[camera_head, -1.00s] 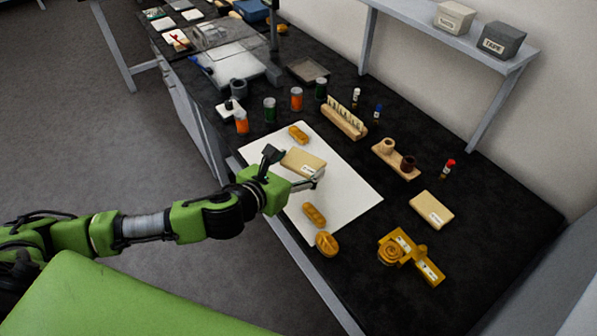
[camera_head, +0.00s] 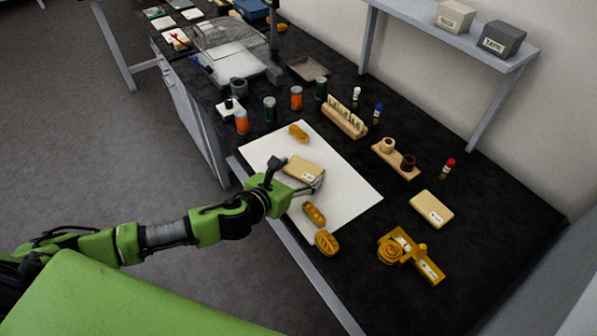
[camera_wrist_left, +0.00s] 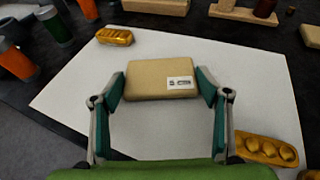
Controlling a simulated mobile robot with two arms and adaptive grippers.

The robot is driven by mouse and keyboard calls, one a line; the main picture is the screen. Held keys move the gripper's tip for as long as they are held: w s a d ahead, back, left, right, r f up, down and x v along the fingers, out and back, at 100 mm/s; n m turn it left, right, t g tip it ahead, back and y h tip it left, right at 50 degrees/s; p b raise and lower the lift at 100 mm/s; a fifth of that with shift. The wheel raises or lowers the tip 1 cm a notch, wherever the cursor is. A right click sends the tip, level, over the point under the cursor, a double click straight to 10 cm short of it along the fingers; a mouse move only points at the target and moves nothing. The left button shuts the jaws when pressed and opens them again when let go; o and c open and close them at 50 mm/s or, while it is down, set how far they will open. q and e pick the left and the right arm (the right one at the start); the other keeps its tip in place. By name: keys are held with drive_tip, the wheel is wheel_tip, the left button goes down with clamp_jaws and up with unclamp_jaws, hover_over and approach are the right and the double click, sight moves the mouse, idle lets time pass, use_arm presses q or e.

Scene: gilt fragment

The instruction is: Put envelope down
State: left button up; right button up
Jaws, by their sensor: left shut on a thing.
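The tan envelope (camera_head: 304,170) with a white label is over the white sheet (camera_head: 345,205) on the black bench. It also shows in the left wrist view (camera_wrist_left: 147,80), between the two teal fingertips. My left gripper (camera_head: 311,187) is shut on it, with one finger at each side (camera_wrist_left: 160,88). I cannot tell whether the envelope touches the sheet or is a little above it. A second tan packet (camera_head: 431,208) with a label lies to the right on the black bench. My right gripper is not in view.
Gilt pieces lie by the envelope: one behind (camera_head: 298,133), one in front (camera_head: 314,214) and an oval one (camera_head: 326,243) at the sheet's edge. Several jars stand at the back, beside a wooden rack (camera_head: 344,117). The sheet's right part is clear.

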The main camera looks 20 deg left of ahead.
use_arm(q)
drive_tip(key=o, duration=0.9)
drive_tip(key=shift+f, duration=0.1)
drive_tip(key=shift+r, duration=0.2)
drive_tip(key=shift+s+a, duration=0.1)
drive_tip(key=shift+s, duration=0.15)
drive_tip(key=b+v, duration=0.1)
drive_tip(key=v, duration=0.9)
drive_tip(key=shift+s+a+r, duration=0.15)
drive_tip(key=shift+s+r, duration=0.3)
drive_tip(key=shift+s, duration=0.15)
